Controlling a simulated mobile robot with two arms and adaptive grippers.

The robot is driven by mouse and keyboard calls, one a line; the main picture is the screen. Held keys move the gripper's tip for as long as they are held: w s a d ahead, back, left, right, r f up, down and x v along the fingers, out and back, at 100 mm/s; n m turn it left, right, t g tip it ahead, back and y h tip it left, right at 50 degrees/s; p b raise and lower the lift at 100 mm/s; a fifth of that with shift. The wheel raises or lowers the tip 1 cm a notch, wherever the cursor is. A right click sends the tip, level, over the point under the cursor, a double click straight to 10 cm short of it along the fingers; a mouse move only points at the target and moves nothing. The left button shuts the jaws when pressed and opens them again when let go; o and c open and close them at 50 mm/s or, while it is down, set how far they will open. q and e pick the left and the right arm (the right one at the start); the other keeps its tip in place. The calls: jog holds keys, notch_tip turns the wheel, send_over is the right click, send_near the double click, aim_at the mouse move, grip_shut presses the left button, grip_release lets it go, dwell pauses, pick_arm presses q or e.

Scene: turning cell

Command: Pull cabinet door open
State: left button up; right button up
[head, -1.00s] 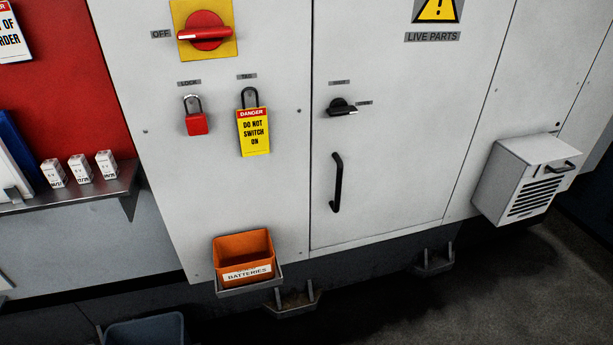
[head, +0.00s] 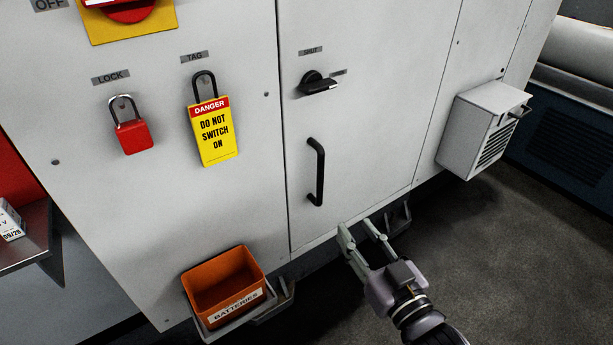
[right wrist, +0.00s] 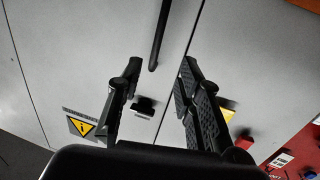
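The white cabinet door (head: 375,130) is closed flush, with a thin seam along its left edge. A black vertical bar handle (head: 319,172) is on its lower left part. A black turn latch (head: 318,84) above the handle points right, below a label reading SHUT. My right gripper (head: 358,226) is open and empty, below and right of the handle in the head view. In the right wrist view the handle (right wrist: 161,35) shows beyond and between the spread fingers, apart from them; the latch (right wrist: 146,104) also shows between them. My left gripper is not in view.
An orange batteries bin (head: 225,287) sits on a bracket low at the left. A red padlock (head: 131,136) and a yellow danger tag (head: 214,133) hang left of the door. A vented box (head: 484,130) juts out at the right. Open floor (head: 530,250) lies at lower right.

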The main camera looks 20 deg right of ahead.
aim_at(321, 181)
jog(key=w+p, duration=0.1)
jog(key=w, duration=0.4)
jog(key=w+a+p, duration=0.1)
jog(key=w, duration=0.5)
jog(key=w+a+p, duration=0.1)
jog(key=w, duration=0.4)
jog(key=shift+w+a, duration=0.2)
jog(key=shift+w, duration=0.1)
jog(key=shift+c, duration=0.4)
grip_shut()
